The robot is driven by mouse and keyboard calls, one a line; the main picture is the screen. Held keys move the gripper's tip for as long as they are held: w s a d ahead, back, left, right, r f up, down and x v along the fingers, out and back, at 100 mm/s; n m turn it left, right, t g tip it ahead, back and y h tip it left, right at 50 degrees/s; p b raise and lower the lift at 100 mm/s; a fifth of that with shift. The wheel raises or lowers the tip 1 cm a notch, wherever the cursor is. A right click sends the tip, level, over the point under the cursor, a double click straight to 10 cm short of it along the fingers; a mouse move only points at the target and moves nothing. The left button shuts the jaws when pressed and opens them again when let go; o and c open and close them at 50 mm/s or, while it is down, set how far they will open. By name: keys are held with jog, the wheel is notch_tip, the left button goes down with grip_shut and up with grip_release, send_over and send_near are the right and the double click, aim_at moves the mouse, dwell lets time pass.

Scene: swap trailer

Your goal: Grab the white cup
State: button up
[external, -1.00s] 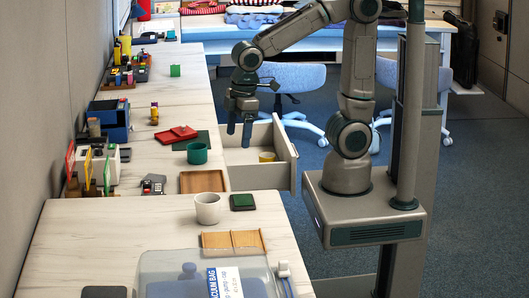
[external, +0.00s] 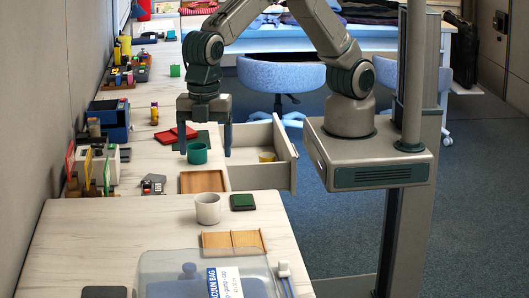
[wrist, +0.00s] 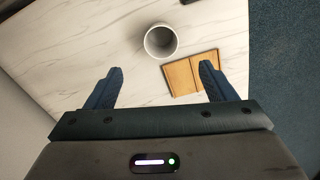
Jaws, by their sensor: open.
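The white cup (external: 208,208) stands upright on the near worktop, left of a small dark green block. In the wrist view the white cup (wrist: 160,41) shows its open rim, beyond the fingertips and centred between them, not touching them. My gripper (external: 205,142) is open and points down. In the external view it appears above and behind the cup, its fingers on either side of the green cup in the picture. In the wrist view both fingers of my gripper (wrist: 160,68) are spread wide with nothing between them.
A two-part wooden mat (external: 232,241) lies in front of the white cup. A wooden tray (external: 203,181) and green cup (external: 197,153) are behind it. The dark green block (external: 242,202) is close on its right. An open drawer (external: 255,175) and a clear vacuum bag (external: 205,272) are nearby.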

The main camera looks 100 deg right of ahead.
send_over(207, 199)
jog(key=a, duration=0.2)
notch_tip(207, 199, down, 8)
jog(key=shift+a+f+p, duration=0.15)
jog(key=shift+f+p, duration=0.55)
jog(key=shift+f, duration=0.6)
jog(key=shift+a+f+p, duration=0.1)
jog(key=shift+f+p, duration=0.55)
jog(key=shift+f, duration=0.65)
jog(key=c, duration=1.1)
